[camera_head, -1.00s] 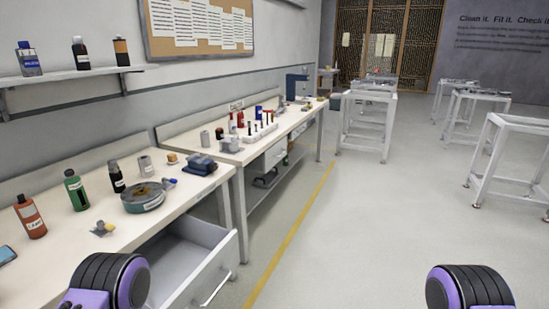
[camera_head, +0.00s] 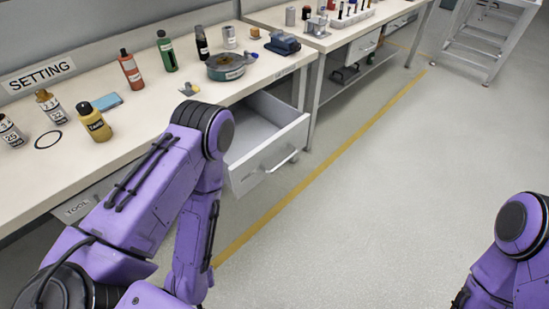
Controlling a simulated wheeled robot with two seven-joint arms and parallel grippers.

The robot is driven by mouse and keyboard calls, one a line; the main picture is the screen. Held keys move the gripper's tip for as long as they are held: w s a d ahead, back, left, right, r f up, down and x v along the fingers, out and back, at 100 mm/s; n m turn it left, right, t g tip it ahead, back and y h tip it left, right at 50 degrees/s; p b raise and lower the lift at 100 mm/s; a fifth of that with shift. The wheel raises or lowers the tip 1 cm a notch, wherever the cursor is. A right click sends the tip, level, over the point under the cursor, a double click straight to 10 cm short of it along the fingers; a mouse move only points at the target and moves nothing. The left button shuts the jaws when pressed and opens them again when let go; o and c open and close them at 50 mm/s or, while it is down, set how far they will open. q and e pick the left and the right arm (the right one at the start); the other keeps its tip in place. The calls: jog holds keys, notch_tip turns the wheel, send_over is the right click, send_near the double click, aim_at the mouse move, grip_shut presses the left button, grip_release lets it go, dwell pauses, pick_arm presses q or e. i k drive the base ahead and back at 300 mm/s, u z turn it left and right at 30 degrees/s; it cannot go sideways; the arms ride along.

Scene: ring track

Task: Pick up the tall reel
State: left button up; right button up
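No thing is clearly marked as the tall reel. A small grey upright cylinder (camera_head: 229,37) stands at the back of the near bench, with a pale label band. In front of it a wide, low teal round case or reel (camera_head: 226,72) with a white label lies flat. Another grey cylinder (camera_head: 290,16) stands on the farther bench. I cannot tell which of these is the tall reel. My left arm crosses in front of the near bench and bends down; its gripper is out of the picture. My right arm shows at the lower right; its gripper is also out of view.
The near bench (camera_head: 135,120) carries several bottles, a blue-grey device (camera_head: 283,45) and a yellow bottle (camera_head: 94,122). An open drawer (camera_head: 262,165) juts out beside my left arm. The floor right of the yellow line (camera_head: 335,150) is clear.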

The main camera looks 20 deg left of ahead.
aim_at(94, 124)
jog(key=z, duration=0.1)
jog(key=k, duration=1)
jog(key=u, duration=1.25)
jog(key=i, duration=0.65)
jog(key=z, duration=0.05)
